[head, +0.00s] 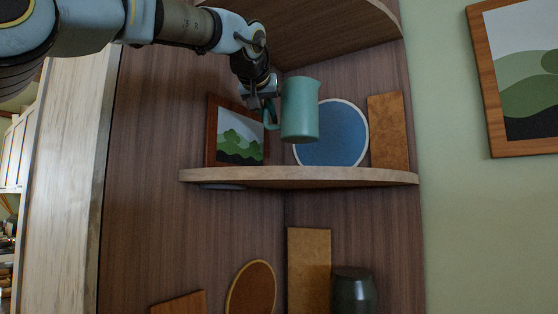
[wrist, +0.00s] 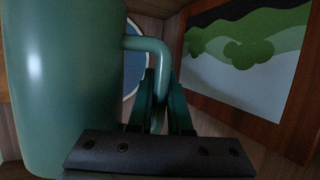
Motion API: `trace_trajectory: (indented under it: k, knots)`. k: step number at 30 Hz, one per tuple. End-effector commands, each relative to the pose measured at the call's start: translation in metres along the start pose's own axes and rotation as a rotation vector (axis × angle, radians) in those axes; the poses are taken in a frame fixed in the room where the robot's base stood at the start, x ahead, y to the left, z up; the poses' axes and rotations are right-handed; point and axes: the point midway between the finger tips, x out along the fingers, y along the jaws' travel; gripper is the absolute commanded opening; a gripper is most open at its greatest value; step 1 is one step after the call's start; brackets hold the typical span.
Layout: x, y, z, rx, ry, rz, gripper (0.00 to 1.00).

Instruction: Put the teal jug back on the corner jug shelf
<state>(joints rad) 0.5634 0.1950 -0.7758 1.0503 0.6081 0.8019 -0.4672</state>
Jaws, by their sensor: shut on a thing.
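The teal jug (head: 300,112) is upright in the head view, held in the air above the curved corner shelf (head: 300,177). A gap shows between its base and the shelf's front edge in the picture. My gripper (head: 269,105) is at the jug's left side, shut on its handle. In the wrist view the jug (wrist: 65,80) fills the left side, and its handle (wrist: 157,60) passes between the fingers of my gripper (wrist: 161,105). The jug hides part of the blue round plate behind it.
On the shelf stand a framed green landscape picture (head: 240,132) at left, the blue round plate (head: 335,140) behind the jug, and a brown board (head: 388,132) at right. Another shelf (head: 310,35) is overhead. Below are a dark jar (head: 353,290) and boards.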

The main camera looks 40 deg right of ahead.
Motion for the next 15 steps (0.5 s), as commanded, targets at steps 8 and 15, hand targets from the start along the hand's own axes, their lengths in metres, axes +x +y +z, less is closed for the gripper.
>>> trace_trajectory:
  k: [8,15]
  knots:
    - [0.011,-0.001,0.031,-0.002,0.001,-0.001,0.00]
    - [0.021,-0.001,0.058,0.001,0.001,-0.002,0.00]
